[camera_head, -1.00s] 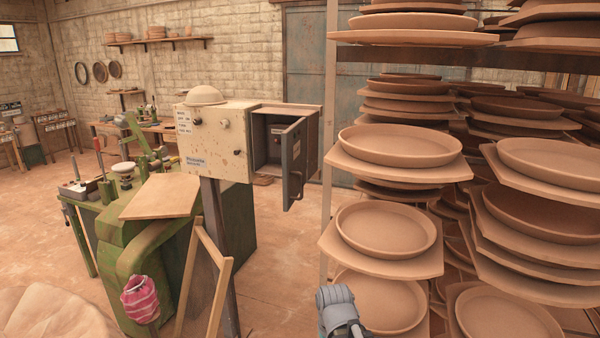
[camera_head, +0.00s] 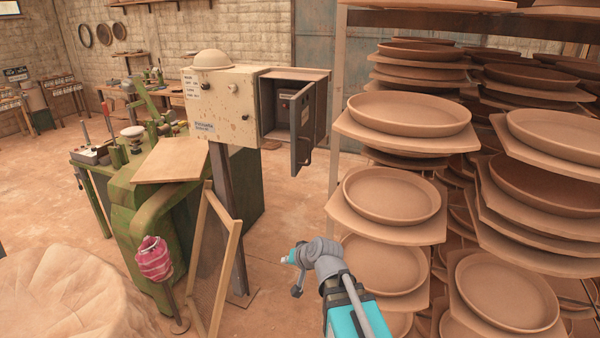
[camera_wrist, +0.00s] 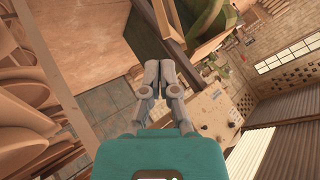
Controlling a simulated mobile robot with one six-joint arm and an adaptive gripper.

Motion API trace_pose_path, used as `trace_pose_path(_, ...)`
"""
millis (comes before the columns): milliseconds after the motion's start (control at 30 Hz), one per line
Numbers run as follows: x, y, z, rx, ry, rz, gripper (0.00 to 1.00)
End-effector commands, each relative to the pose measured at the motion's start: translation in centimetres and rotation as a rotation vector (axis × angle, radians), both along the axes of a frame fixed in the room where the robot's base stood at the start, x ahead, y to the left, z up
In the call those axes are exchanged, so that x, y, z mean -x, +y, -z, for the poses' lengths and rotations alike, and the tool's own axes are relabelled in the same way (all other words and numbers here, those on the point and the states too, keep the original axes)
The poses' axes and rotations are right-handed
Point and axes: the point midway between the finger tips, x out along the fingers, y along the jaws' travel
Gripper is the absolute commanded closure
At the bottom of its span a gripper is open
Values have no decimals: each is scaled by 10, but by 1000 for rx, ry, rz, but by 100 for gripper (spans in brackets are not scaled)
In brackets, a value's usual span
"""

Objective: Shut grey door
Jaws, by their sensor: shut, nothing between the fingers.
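The grey door (camera_head: 303,130) stands open on the right side of a grey cabinet (camera_head: 266,104), swung out toward me, with a handle on its face. The cabinet's dark inside shows. It is joined to a cream control box (camera_head: 222,106) on a post. My gripper (camera_wrist: 159,70) shows in the wrist view with its two grey fingers close together and empty. In the head view my arm is low in the middle, below and apart from the door. I cannot clearly identify the door in the wrist view.
A rack of clay plates on boards (camera_head: 408,115) fills the right side, close to my arm. A green machine (camera_head: 150,205), a wooden frame (camera_head: 228,255) and a pink-wrapped object (camera_head: 154,258) stand left. Open floor (camera_head: 295,205) lies between post and rack.

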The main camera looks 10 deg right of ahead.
Motion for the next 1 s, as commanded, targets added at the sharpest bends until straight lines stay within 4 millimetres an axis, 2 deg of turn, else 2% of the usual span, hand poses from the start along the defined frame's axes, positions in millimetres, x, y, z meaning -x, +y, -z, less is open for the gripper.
trace_pose_path(100,-23,15,-32,-128,-113,67,100)
trace_pose_path(300,-55,24,-81,-340,-275,217,100)
trace_pose_path(600,-89,8,-143,-639,-447,515,100)
trace_pose_path(800,-100,-17,-164,-806,-510,754,100)
trace_pose_path(1000,-103,-38,-169,-910,-526,951,100)
